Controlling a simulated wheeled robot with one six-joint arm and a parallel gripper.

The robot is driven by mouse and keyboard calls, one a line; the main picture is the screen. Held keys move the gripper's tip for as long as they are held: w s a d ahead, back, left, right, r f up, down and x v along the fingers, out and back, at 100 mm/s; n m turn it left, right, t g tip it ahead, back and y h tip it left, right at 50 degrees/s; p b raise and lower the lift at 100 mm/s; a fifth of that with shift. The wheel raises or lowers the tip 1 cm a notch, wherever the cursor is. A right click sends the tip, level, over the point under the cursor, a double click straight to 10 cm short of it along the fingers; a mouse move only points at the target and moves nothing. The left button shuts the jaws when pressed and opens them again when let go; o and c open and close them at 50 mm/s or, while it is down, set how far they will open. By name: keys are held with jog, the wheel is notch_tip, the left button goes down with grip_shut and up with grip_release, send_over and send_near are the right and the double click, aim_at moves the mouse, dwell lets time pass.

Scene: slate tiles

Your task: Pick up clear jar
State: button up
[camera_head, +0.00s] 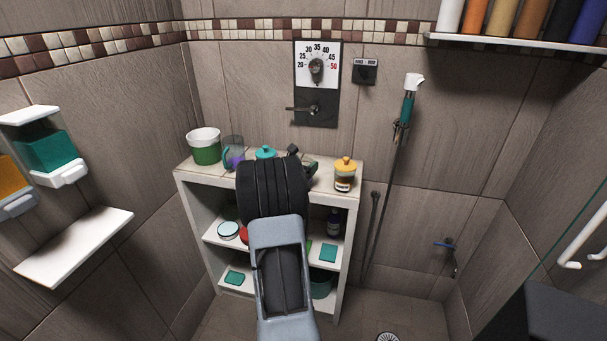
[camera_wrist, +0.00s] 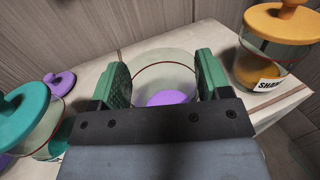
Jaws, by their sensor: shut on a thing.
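The clear jar (camera_wrist: 166,72) is in the middle of the wrist view, open at the top, with a thin red line around it and something purple inside. My gripper (camera_wrist: 165,78) has its green pads on the left and right sides of the jar, shut on it. In the head view my gripper (camera_head: 302,164) is at the top of the white shelf unit (camera_head: 188,178). My own arm hides most of the jar there, and I cannot tell whether its base touches the shelf top.
A yellow-lidded jar (camera_wrist: 275,58) stands close on the right. A teal-lidded jar (camera_wrist: 25,115) stands on the left, with a purple lid (camera_wrist: 59,83) behind it. The tiled wall is close behind.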

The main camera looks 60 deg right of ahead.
jog(key=shift+r, duration=0.15)
jog(key=shift+c, duration=0.3)
jog(key=shift+r, duration=0.2)
jog(key=s+a+r+p, duration=0.1)
jog(key=s+a+r, duration=0.4)
jog(key=a+r, duration=0.7)
jog(key=shift+s+a+r, duration=0.2)
jog(key=shift+a, duration=0.3)
